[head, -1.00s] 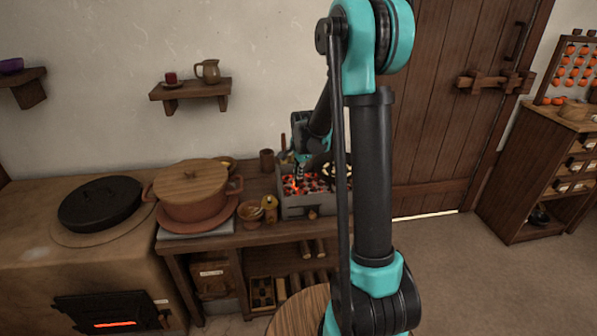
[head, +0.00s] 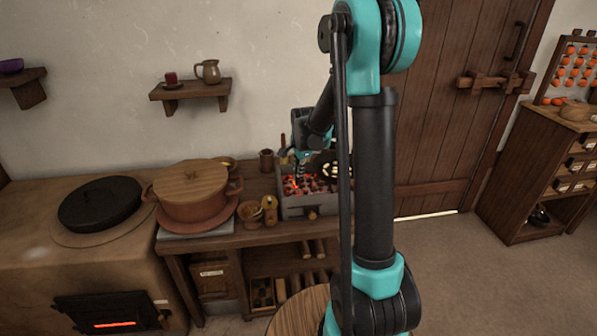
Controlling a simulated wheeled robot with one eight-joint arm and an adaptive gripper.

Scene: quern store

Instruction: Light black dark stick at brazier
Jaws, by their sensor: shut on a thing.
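The brazier (head: 296,211) is a grey box of glowing red coals on the wooden bench, left of my arm's upright link. My gripper (head: 300,159) is small in the head view, low over the back left part of the coals. It is shut on the dark stick (head: 296,178), which shows only as a thin dark line pointing down to the coals. An orange-red glow shows around its lower end; I cannot tell whether this is the stick burning or the coals behind it. My arm hides the brazier's right end.
A lidded clay pot (head: 192,204) stands left of the brazier, with a small bowl (head: 249,211) and a yellowish jar (head: 269,208) between. A brown cup (head: 266,160) stands behind. A wall shelf (head: 191,94) hangs above.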

